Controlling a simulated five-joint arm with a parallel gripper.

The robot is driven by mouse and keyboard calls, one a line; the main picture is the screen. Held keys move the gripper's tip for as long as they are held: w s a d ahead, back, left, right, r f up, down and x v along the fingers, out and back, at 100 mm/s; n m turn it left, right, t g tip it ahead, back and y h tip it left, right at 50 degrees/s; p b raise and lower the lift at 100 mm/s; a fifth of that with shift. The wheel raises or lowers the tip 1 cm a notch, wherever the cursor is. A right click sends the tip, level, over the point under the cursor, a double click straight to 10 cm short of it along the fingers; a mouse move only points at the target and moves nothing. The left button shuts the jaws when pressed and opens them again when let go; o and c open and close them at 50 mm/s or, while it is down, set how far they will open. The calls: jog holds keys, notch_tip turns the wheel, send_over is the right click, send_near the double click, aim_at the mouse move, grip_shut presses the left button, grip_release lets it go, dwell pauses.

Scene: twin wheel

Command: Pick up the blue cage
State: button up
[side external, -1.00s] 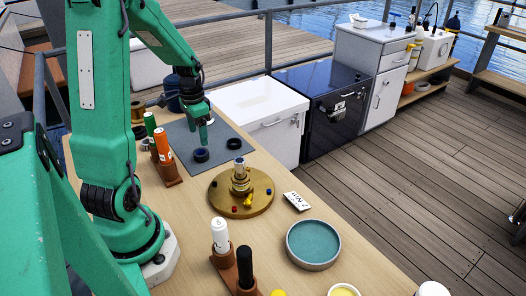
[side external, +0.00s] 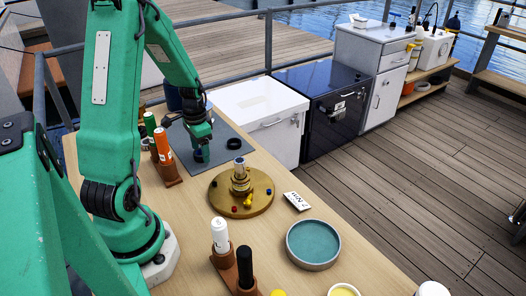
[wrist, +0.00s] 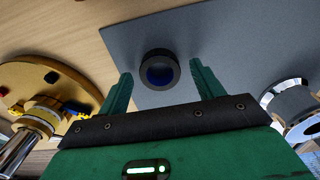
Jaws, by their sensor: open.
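The blue cage (wrist: 158,75) shows in the wrist view as a short dark ring with a blue inside, lying on the grey mat (wrist: 225,40). My gripper (wrist: 161,84) is open, with one finger on each side of the ring in that view and a gap to both. I cannot tell whether the fingertips reach down beside the ring. Nothing is held.
A round brass plate (side external: 222,203) with a central post and small coloured pieces stands nearer the camera. An orange marker (side external: 161,144) stands in a rack at left. A teal round dish (side external: 313,244) sits at front right.

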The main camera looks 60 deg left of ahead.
jog(key=shift+f, duration=0.5)
jog(key=c, duration=1.1)
